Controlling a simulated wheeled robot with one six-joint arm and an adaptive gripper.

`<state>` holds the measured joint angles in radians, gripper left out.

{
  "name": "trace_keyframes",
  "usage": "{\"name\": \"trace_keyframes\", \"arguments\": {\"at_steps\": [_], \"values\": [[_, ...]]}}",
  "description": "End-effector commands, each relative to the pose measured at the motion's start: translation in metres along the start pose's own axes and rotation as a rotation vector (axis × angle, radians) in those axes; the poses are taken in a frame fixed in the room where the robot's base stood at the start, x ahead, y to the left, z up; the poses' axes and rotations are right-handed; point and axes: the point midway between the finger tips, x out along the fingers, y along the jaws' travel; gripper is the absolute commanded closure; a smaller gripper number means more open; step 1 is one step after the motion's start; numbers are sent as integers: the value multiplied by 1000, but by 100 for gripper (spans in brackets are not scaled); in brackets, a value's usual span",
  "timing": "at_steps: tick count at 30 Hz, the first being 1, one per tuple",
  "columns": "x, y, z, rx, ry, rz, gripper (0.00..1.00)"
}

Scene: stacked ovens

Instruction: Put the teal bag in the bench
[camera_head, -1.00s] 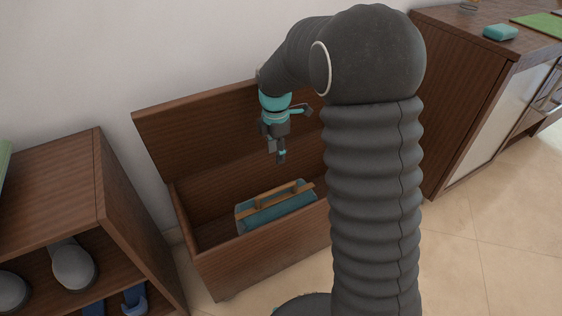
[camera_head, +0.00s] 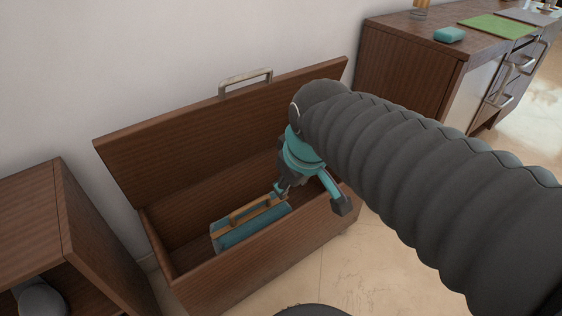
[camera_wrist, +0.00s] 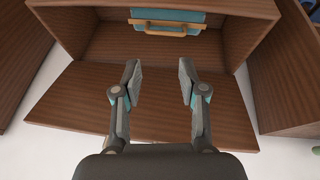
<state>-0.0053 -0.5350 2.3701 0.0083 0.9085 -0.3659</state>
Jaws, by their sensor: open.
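The teal bag (camera_head: 250,228) with a tan wooden handle and trim lies inside the open wooden bench (camera_head: 260,262). The bag also shows in the wrist view (camera_wrist: 168,17), at the top middle. The bench lid (camera_head: 225,115) stands raised against the wall, with a metal handle (camera_head: 245,80) on its top edge. My gripper (camera_head: 312,198) is at the bench's right end in the head view, above the box. In the wrist view my gripper (camera_wrist: 160,75) has its two fingers wide apart with nothing between them. The bag is apart from the fingers.
A wooden shelf unit (camera_head: 65,235) with grey shoes (camera_head: 38,297) stands left of the bench. A wooden counter (camera_head: 410,80) stands to the right, with a teal block (camera_head: 449,34) and a green mat (camera_head: 497,26) on it. The floor (camera_head: 375,270) in front of the bench is clear.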

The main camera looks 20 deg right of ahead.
Motion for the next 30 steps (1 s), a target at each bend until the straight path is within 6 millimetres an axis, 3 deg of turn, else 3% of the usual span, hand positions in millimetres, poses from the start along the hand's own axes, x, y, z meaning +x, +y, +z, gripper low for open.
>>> {"name": "trace_keyframes", "arguments": {"at_steps": [3, 8, 30], "values": [[-11, -6, 25, 170, 47, 18, 58], [-16, -11, 45, 318, 81, 24, 58], [-16, -16, 50, 366, 91, 26, 58]]}}
